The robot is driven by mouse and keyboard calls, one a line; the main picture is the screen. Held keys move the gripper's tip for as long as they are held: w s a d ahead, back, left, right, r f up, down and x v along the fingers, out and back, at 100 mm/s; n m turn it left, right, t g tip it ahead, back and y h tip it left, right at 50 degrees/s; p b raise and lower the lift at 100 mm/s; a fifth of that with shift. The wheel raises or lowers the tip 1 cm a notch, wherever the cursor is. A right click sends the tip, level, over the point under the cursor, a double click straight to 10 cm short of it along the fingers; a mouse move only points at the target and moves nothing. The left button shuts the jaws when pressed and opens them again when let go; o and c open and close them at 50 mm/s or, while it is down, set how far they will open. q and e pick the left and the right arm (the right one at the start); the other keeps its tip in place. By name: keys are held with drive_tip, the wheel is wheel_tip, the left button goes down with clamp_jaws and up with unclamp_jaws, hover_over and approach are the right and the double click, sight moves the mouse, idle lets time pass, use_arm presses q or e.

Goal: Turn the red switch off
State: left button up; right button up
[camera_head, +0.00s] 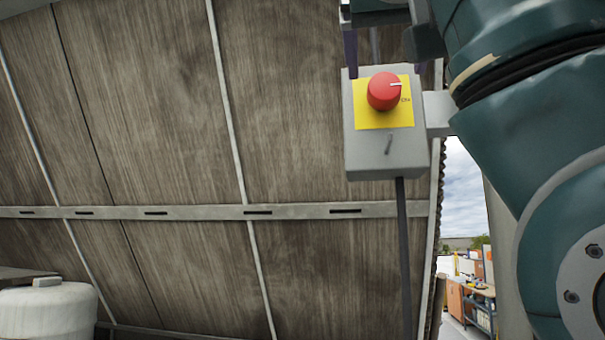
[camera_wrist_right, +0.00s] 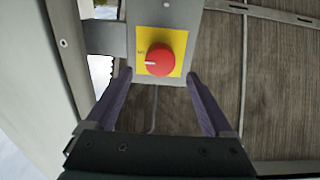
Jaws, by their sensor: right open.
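The red switch (camera_head: 383,91) is a round knob on a yellow plate (camera_head: 368,118), on the front of a grey box (camera_head: 367,160). Its white mark points right in the head view, just above the "ON" lettering. In the right wrist view the knob (camera_wrist_right: 160,61) appears upside down, with the mark pointing left. My right gripper (camera_head: 384,68) is open and comes from above; its purple fingers stand apart at either side of the box's top. In the wrist view the knob lies just beyond and between the fingertips (camera_wrist_right: 159,76), with no visible contact. My left gripper is out of view.
A grey cable (camera_head: 402,250) runs down from the box. Wood-grained panels with a slotted metal rail (camera_head: 200,212) are behind it. My right arm fills the right side. A white tank (camera_head: 48,310) stands at lower left.

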sight(385, 79)
drive_tip(key=p+x, duration=0.4)
drive_tip(key=x, duration=0.1)
drive_tip(key=shift+w+d+r, duration=0.1)
drive_tip(key=shift+w+r, duration=0.1)
drive_tip(key=shift+r, duration=0.05)
drive_tip(key=shift+w+d+f, duration=0.1)
drive_tip(key=shift+w+f, duration=0.15)
drive_tip(key=shift+w, duration=0.25)
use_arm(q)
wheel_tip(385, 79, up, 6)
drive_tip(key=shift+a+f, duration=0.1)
use_arm(e)
drive_tip(key=c, duration=1.3)
